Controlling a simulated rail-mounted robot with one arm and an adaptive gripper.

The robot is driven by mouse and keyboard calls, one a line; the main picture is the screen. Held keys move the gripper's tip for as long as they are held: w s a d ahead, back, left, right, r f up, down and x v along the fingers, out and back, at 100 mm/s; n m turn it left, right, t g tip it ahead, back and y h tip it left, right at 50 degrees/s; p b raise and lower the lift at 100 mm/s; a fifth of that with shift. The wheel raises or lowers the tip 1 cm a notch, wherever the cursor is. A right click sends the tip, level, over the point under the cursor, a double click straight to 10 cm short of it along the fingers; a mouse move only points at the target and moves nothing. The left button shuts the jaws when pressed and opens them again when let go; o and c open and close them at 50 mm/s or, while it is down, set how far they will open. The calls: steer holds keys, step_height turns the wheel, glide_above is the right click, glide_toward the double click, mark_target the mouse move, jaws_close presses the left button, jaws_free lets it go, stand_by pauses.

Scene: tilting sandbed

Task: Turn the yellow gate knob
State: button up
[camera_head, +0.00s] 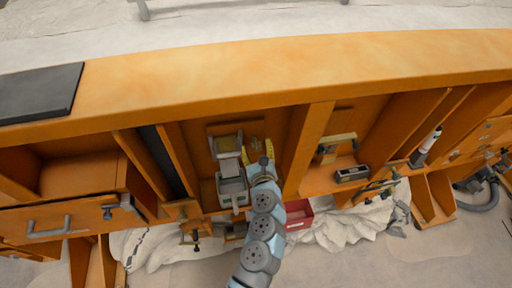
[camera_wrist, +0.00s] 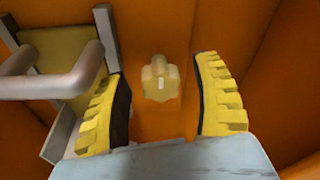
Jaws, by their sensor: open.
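The yellow gate knob (camera_wrist: 160,79) shows in the wrist view as a small pale-yellow lobed knob on the orange back panel. It sits between my two yellow ribbed fingers and apart from both, seen just beyond them. My gripper (camera_wrist: 165,105) is open and empty. In the head view my gripper (camera_head: 258,152) reaches into an orange compartment, and the knob cannot be made out clearly there. A gate with a grey frame and a grey handle (camera_wrist: 50,78) stands to the left of the knob in the wrist view, close to my left finger.
Orange compartment walls close in on both sides, with a divider (camera_head: 308,150) to the right. A red drawer or box (camera_head: 299,214) lies below right. A dark small box (camera_head: 352,174) sits in the compartment to the right. A drawer with a grey handle (camera_head: 48,230) is at left.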

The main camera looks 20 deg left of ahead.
steer(key=shift+c, duration=0.3)
jaws_close()
